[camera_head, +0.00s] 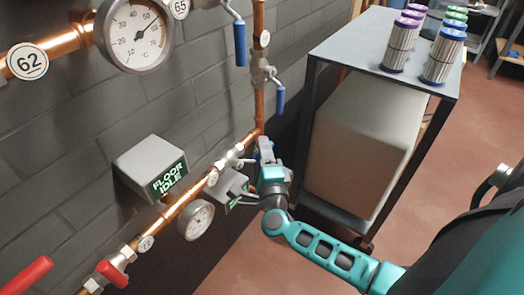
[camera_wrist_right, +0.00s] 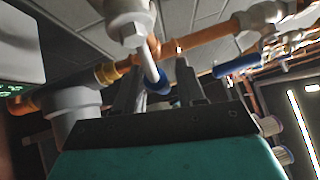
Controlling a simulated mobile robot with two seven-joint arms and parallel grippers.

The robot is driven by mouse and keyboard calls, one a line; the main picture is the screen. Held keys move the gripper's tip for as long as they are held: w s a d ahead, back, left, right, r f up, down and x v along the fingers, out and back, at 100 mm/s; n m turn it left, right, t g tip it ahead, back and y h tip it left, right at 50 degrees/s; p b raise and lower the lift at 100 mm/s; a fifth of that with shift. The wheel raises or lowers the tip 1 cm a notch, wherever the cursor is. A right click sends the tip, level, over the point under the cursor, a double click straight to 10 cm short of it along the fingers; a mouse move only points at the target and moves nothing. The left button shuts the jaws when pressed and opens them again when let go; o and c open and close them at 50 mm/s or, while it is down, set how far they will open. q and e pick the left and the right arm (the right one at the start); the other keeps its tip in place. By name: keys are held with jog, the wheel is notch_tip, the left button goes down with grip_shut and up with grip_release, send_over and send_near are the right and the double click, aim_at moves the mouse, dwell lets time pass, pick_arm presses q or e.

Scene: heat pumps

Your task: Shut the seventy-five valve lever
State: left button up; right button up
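My right gripper (camera_head: 266,152) is beside the copper pipe junction low on the wall in the head view. In the right wrist view its two dark fingers (camera_wrist_right: 158,78) are apart. A valve lever with a grey shank and blue tip (camera_wrist_right: 160,87) shows between the fingers, hanging from a light grey valve body (camera_wrist_right: 128,20). I cannot tell whether either finger touches it. In the head view the gripper mostly hides this lever. No tag reading seventy-five is legible. My left gripper is not in view.
Blue-handled valve levers hang above, one upper (camera_head: 240,43) and one lower (camera_head: 279,99). A "FLOOR IDLE" box (camera_head: 150,168), small gauge (camera_head: 196,219) and red handles (camera_head: 112,274) line the wall. A metal table (camera_head: 345,45) with canisters stands to the right.

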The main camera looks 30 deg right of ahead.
jog(key=c, duration=0.6)
grip_shut()
jog(key=shift+w, duration=0.1)
